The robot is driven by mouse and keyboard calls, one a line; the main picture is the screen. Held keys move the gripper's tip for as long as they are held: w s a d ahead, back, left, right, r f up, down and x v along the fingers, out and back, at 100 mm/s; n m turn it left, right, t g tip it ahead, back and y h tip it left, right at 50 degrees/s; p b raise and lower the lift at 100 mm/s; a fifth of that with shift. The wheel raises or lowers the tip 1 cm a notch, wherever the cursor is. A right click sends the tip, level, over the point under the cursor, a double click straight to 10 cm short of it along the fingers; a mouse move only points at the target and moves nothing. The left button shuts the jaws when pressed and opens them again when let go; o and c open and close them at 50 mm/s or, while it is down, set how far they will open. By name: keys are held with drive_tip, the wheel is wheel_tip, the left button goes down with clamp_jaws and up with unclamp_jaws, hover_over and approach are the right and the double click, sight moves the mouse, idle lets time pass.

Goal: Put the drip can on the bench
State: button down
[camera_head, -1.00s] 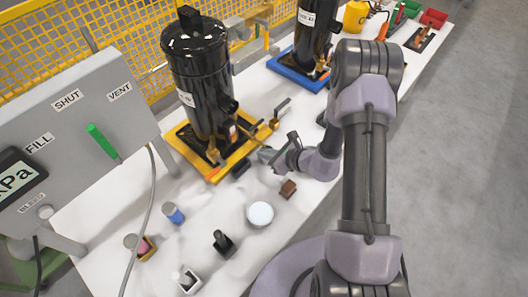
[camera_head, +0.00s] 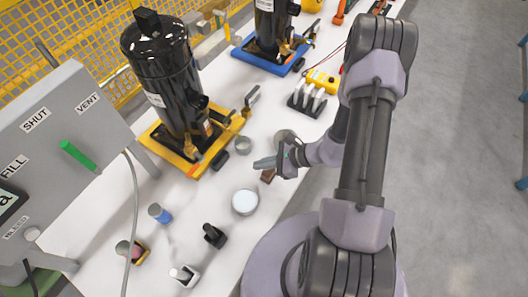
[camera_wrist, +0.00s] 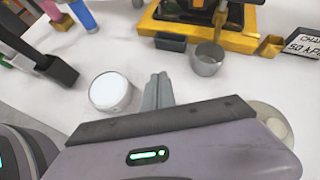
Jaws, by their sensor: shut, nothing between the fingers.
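The drip can (camera_head: 243,145), a small grey open-topped cup, stands upright on the white bench (camera_head: 190,235) beside the front edge of the yellow tray under the black compressor. In the wrist view the drip can (camera_wrist: 207,60) shows beyond and right of the fingers, apart from them. My gripper (camera_head: 262,163) is shut and empty, a short way on the near side of the can. Its two fingers show pressed together in the wrist view (camera_wrist: 158,90).
A small black box (camera_head: 219,160) sits beside the yellow tray (camera_head: 192,168). A grey panel (camera_head: 60,140) with a hanging cable stands left. A yellow meter (camera_head: 322,82) lies farther back.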

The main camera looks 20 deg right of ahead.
sight(243, 146)
drive_tip(key=s+a+r+n+g+h, duration=0.1)
drive_tip(key=s+n+g, duration=0.1)
drive_tip(key=n+g, duration=0.35)
drive_tip(key=s+a+n+g+h, duration=0.2)
drive_tip(key=n, duration=0.7)
drive_tip(key=w+d+r+n+t+h+p, duration=0.1)
drive_tip(key=w+r+n+h, duration=0.15)
drive_tip(key=w+n, duration=0.3)
drive_tip(key=w+d+r+n+t+h, duration=0.1)
drive_tip(key=w+d+r+n+h, duration=0.1)
drive_tip(key=w+n+h, duration=0.3)
drive_tip(key=shift+n+y, duration=0.6)
drive_tip(key=shift+y, duration=0.15)
drive_tip(key=f+b, duration=0.1)
drive_tip(key=f, duration=0.2)
drive_tip(key=s+f+b, duration=0.1)
drive_tip(key=f, duration=0.3)
drive_tip(key=f+b, duration=0.1)
drive_tip(key=f, duration=0.2)
drive_tip(key=shift+s+f+b, duration=0.2)
drive_tip(key=shift+f+b, duration=0.1)
drive_tip(key=shift+b, duration=0.05)
drive_tip(key=w, duration=0.1)
drive_tip(key=w+a, duration=0.1)
drive_tip(key=w, duration=0.1)
drive_tip(key=shift+w+r+b, duration=0.1)
drive_tip(key=shift+w+b, duration=0.05)
drive_tip(key=shift+b, duration=0.25)
drive_tip(key=shift+w+r, duration=0.1)
drive_tip(key=shift+w, duration=0.2)
